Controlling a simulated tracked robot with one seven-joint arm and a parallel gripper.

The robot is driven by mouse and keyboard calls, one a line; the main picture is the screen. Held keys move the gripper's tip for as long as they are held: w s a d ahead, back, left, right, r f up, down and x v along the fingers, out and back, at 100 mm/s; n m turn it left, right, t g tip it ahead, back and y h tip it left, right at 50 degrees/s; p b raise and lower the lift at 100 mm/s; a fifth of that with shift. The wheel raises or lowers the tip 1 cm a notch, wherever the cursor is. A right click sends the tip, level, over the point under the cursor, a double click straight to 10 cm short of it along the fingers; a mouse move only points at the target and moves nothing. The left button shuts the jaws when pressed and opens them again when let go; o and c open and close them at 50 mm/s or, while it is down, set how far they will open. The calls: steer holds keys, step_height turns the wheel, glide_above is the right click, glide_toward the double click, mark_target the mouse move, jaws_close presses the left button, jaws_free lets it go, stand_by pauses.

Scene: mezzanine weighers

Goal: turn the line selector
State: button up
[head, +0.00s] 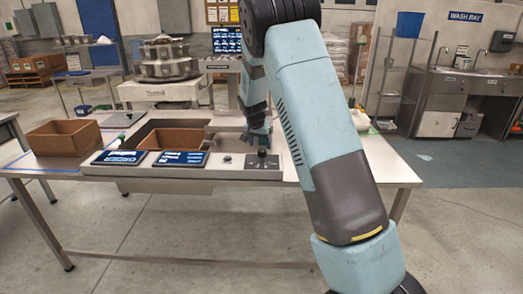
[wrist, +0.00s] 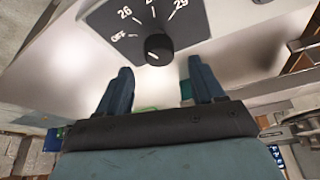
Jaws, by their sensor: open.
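The line selector is a round black knob (wrist: 158,47) on a dark grey plate (wrist: 188,22) with white marks: OFF, 26, a partly cut-off one and 29. Its setting is hard to read. In the head view the knob (head: 262,154) stands on the right part of the bench's front panel, on its grey plate (head: 248,166). My gripper (head: 258,136) is just above and behind it. In the wrist view my gripper (wrist: 160,85) is open and empty, its blue fingers apart, with the knob beyond the tips, roughly between them. I see no contact.
Blue display panels (head: 181,158) lie left of the selector, with a small button (head: 227,159) between. A brown bin (head: 64,138) stands on the left of the bench; another brown tray (head: 172,138) is set behind the panels.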

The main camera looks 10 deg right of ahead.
mark_target(262, 150)
steer(key=shift+x, duration=2.25)
steer(key=shift+c, duration=0.4)
steer(key=shift+a, duration=0.1)
steer(key=c, duration=1)
steer(key=shift+o, duration=0.2)
steer(key=n+y, duration=0.1)
steer(key=n, duration=0.3)
steer(key=shift+d+t+y, duration=0.2)
steer(key=shift+t+y, duration=0.2)
steer(key=shift+s+n+y, duration=0.1)
steer(key=shift+n+y, duration=0.5)
steer(key=shift+n, duration=1.3)
